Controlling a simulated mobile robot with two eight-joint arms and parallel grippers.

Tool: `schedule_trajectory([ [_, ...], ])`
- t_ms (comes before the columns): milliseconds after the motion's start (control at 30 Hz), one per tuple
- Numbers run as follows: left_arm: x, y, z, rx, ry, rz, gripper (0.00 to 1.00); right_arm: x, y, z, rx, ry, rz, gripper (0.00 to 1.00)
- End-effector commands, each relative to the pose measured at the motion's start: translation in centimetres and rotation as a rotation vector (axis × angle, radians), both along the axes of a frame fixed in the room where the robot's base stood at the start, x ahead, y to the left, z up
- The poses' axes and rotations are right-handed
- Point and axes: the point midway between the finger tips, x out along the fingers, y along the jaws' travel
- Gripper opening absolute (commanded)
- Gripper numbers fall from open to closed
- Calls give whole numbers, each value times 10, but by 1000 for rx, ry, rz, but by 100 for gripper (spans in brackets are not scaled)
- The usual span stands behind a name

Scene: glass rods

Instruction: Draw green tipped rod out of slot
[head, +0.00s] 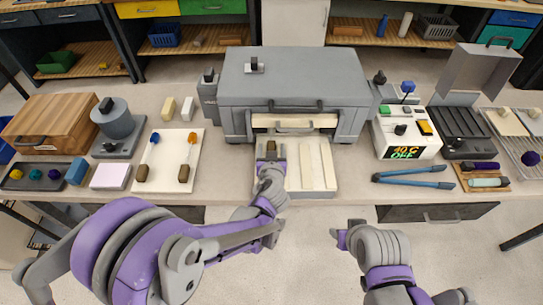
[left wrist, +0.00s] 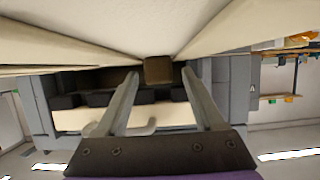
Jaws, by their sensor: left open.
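A grey box-shaped furnace (head: 290,88) stands at the middle back of the bench, with a wide slot (head: 296,121) low in its front. My left gripper (head: 270,150) is in front of this slot, over a pale board (head: 310,180). In the left wrist view its two fingers (left wrist: 160,75) are apart, with a brown block-like end (left wrist: 158,69) between their tips. This looks like a rod's handle; I cannot tell whether a finger touches it. No green tip is visible.
A white board (head: 168,160) at left holds a blue-tipped and an orange-tipped rod with brown ends. A white device (head: 405,135) with a lit display and blue tongs (head: 412,180) are at right. Several lab items crowd both sides.

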Motion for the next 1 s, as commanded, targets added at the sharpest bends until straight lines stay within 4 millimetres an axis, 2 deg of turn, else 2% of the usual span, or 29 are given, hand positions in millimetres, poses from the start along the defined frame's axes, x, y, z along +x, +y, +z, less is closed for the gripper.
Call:
schedule_trajectory([
  [167,11,0,-4,1,-1,0,70,0,0,0,0,0,0,47],
  [467,12,0,-5,1,-1,0,70,0,0,0,0,0,0,47],
  [867,12,0,-5,1,-1,0,0,0,0,0,0,0,0,47],
  [1000,12,0,-5,1,-1,0,0,0,0,0,0,0,0,47],
])
